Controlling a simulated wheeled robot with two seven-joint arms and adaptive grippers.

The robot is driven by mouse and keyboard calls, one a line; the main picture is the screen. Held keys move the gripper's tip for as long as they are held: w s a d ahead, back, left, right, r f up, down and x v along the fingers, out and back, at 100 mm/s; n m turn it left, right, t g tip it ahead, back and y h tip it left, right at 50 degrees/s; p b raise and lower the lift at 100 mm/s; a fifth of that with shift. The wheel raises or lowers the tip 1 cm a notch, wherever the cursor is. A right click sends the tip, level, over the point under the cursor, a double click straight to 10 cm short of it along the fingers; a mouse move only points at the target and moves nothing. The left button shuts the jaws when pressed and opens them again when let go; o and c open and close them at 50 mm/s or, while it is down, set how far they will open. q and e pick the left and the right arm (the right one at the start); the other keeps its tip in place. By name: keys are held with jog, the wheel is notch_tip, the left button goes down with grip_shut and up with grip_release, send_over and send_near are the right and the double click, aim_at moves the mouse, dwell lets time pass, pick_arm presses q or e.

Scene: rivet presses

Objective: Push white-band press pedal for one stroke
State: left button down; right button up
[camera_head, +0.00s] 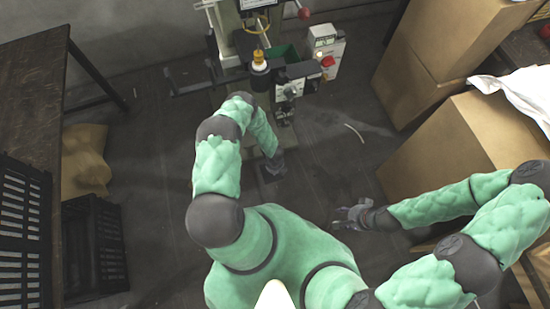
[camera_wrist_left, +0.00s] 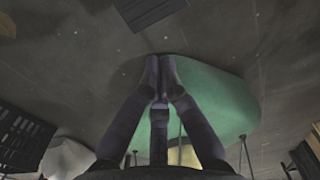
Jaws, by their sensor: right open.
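A rivet press (camera_head: 258,78) with a pale band near its yellow-orange top stands at the upper middle of the head view. My left arm reaches down in front of it. My left gripper (camera_head: 272,165) is low near the floor below the press, partly hidden by the arm. In the left wrist view its fingers (camera_wrist_left: 158,65) meet at the tips with nothing visible between them. A dark flat piece (camera_wrist_left: 147,10) lies beyond the fingertips, apart from them; I cannot tell whether it is the pedal. My right gripper (camera_head: 350,216) is open and empty, away from the press.
A control box (camera_head: 325,48) with a red button stands right of the press. Cardboard boxes (camera_head: 440,135) stand at the right. A wooden table (camera_head: 35,90) and black crates (camera_head: 95,245) are at the left. The floor (camera_head: 335,160) between press and boxes is mostly clear.

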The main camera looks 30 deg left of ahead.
aim_at(275, 181)
pick_arm(q)
notch_tip(275, 181, down, 13)
jog(key=b, duration=0.7)
jog(key=shift+r, duration=0.15)
pick_arm(e)
notch_tip(275, 181, down, 8)
jog(key=shift+r, duration=0.25)
pick_arm(q)
jog(key=shift+s, duration=0.1)
